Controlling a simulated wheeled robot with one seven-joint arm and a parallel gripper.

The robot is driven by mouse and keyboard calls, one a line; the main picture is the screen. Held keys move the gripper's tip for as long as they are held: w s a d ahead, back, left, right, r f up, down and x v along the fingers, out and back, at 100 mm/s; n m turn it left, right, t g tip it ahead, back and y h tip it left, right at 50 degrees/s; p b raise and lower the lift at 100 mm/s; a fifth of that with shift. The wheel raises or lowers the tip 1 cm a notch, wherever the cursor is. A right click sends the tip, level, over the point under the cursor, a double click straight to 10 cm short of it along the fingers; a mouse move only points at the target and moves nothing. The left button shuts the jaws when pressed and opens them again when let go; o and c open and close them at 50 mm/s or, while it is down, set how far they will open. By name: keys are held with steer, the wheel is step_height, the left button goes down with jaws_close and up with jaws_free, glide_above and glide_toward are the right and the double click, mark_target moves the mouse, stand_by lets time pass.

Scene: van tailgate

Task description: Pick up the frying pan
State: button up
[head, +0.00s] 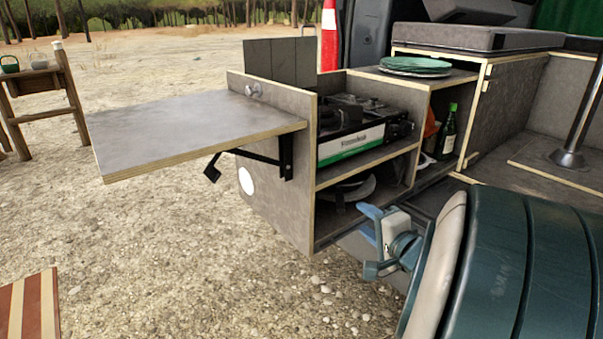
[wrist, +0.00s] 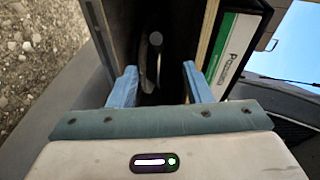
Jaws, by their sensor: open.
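The frying pan (head: 357,189) appears to be the dark round thing with a pale rim in the lower compartment under the stove, partly hidden by shadow and the cabinet. In the wrist view a curved rim and a round-ended dark part, probably the pan (wrist: 155,40), show between the fingers and beyond them. My gripper (head: 368,239) has blue fingers spread apart and empty, just outside the compartment's opening. In the wrist view my gripper (wrist: 160,70) faces into the dark compartment. I see no contact with the pan.
A gas stove (head: 350,138) sits on the shelf above the compartment. A fold-out table (head: 190,125) sticks out to the left. Green plates (head: 415,65) lie on the cabinet top, and a green bottle (head: 447,132) stands in the section to the right. Gravel lies in front.

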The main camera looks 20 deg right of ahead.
mark_target(341, 197)
steer(key=w+p, duration=0.2)
steer(key=w, duration=0.2)
steer(key=w+f+p, duration=0.1)
steer(key=w+p, duration=0.1)
steer(key=w, duration=0.2)
steer(key=w+f+p, duration=0.1)
steer(key=w+p, duration=0.1)
steer(key=w, duration=0.2)
steer(key=shift+w+a+f, duration=0.2)
steer(key=shift+a+f, duration=0.05)
steer(key=shift+r, duration=0.1)
jaws_close()
